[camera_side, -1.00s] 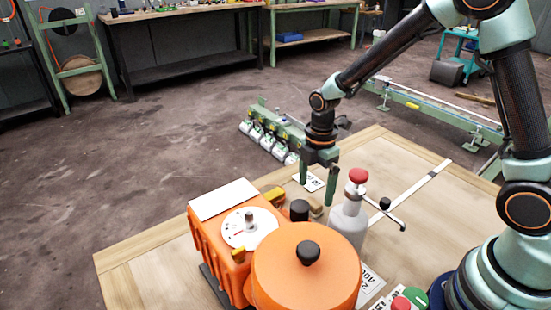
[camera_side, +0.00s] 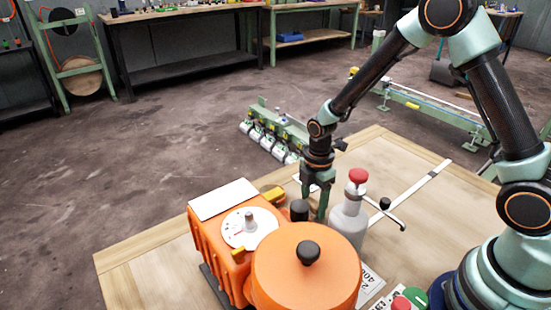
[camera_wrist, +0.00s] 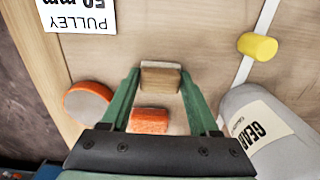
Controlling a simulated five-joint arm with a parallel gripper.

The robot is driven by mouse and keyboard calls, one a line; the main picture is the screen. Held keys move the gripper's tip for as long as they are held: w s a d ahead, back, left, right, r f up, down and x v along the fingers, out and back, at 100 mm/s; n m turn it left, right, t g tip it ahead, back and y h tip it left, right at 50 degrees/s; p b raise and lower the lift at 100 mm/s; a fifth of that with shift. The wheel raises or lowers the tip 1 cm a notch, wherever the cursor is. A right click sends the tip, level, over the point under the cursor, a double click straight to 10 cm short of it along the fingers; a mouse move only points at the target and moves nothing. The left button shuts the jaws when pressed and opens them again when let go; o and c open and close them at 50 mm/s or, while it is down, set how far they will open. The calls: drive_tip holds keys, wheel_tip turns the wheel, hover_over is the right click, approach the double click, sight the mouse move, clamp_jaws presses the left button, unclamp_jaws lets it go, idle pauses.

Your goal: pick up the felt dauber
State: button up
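The felt dauber, which I take to be the small tan wooden block (camera_wrist: 160,78) in the wrist view, lies between my fingertips. My gripper (camera_wrist: 160,72) has one finger close along each side of it. I cannot tell whether the fingers press on it or leave a thin gap. In the side view my gripper (camera_side: 314,200) points down at the table behind the orange machine (camera_side: 303,275) and left of the grey bottle (camera_side: 348,222). The dauber is hidden there.
The red-topped bottle also shows close on the right in the wrist view (camera_wrist: 262,125). A yellow knob (camera_wrist: 258,46) lies above it. A round orange-rimmed piece (camera_wrist: 88,103) and a pulley label (camera_wrist: 78,14) are at left. The wooden table (camera_side: 410,220) is largely clear to the right.

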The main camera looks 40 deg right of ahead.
sight(314, 202)
drive_tip(key=shift+c, duration=1.4)
wheel_tip(314, 202, up, 20)
drive_tip(key=o, duration=0.6)
drive_tip(key=c, duration=0.4)
